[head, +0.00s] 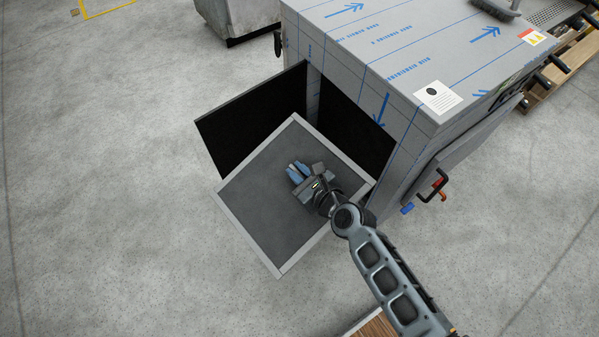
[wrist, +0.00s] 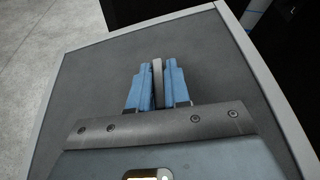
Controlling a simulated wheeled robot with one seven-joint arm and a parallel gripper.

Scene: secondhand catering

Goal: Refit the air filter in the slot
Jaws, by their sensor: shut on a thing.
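The air filter (head: 262,200) is a square dark grey panel with a light metal frame. It is tilted, in front of the cabinet and apart from the floor as far as I can tell. It fills most of the wrist view (wrist: 95,75). My gripper (head: 298,172) is over its face, and its blue fingers (wrist: 158,70) are shut on a thin grey handle (wrist: 158,85) on the filter. The slot looks to be the dark opening (head: 352,122) in the cabinet's side, behind the filter. The filter's upper right edge overlaps the opening in the picture and hides its lower part.
The cabinet (head: 400,45) is wrapped in blue-printed film. A dark panel (head: 250,122), seemingly its open door, stands out to the left of the opening. A wooden pallet (head: 374,325) lies at the bottom edge. The grey floor (head: 110,200) on the left is clear.

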